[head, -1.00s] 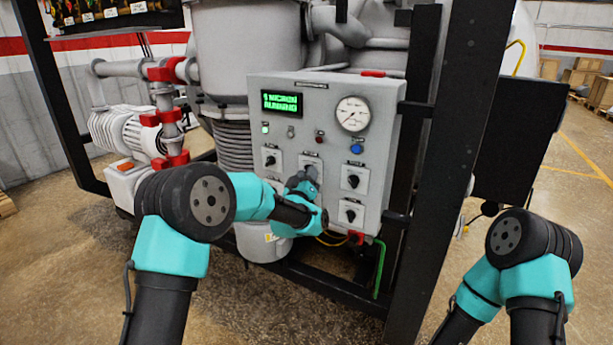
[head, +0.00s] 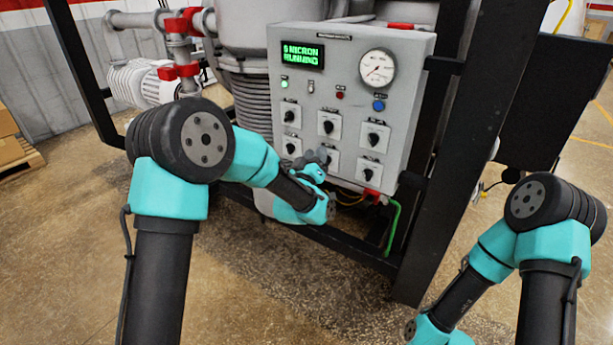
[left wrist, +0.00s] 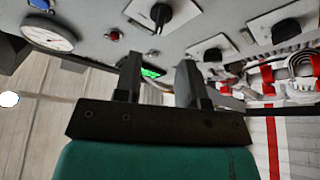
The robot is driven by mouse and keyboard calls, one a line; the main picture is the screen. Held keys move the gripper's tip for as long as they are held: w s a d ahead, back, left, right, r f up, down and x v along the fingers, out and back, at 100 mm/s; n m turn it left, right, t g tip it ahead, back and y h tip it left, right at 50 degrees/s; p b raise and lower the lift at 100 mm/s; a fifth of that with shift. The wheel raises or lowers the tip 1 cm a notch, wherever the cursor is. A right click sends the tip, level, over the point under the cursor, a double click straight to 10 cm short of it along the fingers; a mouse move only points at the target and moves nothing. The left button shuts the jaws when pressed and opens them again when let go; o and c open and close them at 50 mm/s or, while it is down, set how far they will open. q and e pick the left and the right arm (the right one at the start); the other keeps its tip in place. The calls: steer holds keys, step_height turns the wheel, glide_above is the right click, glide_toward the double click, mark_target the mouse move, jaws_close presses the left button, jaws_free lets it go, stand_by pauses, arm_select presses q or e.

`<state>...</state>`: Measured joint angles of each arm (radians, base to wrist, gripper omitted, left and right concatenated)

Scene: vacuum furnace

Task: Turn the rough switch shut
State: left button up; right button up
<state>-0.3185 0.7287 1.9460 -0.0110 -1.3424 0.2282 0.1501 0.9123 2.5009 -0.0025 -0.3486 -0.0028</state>
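A grey control panel (head: 352,75) carries two rows of black rotary switches on white plates. The upper row has a left switch (head: 290,115), a middle switch (head: 328,125) and a right switch (head: 374,138). The lower row has a left switch (head: 291,148) and a right switch (head: 369,168); its middle one is partly hidden by my gripper. Labels are too small to read, so I cannot tell which is the rough switch. My left gripper (head: 318,156) is at the panel's lower part. In the left wrist view its fingers (left wrist: 158,80) are apart and empty, below a knob (left wrist: 160,14). My right gripper is out of view.
The panel also holds a green-lit display (head: 302,55), a round gauge (head: 377,69) and a blue button (head: 379,106). A black frame post (head: 450,150) stands right of it. A green cable (head: 392,225) hangs below. The floor in front is clear.

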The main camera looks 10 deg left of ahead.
arm_select(q)
steer(key=v, duration=0.7)
steer(key=shift+s, duration=0.35)
steer(key=shift+f, duration=0.1)
steer(key=s+a+f+m+g, duration=0.1)
steer(key=s+a+f+g, duration=0.15)
steer(key=f, duration=0.55)
steer(key=s+a+f+g+y, duration=0.1)
steer(key=s+a+f+g, duration=0.2)
steer(key=f, duration=0.5)
steer(key=s+a+f+m+g, duration=0.15)
steer(key=f+g, duration=0.25)
steer(key=f, duration=0.4)
steer(key=s+a+f+g, duration=0.3)
steer(key=s+f+g, duration=0.2)
steer(key=s, duration=0.6)
steer(key=s+a+f+g, duration=0.3)
steer(key=s+f+g, duration=0.3)
steer(key=s+f, duration=0.4)
steer(key=shift+s+f, duration=0.15)
steer(key=shift+s, duration=0.8)
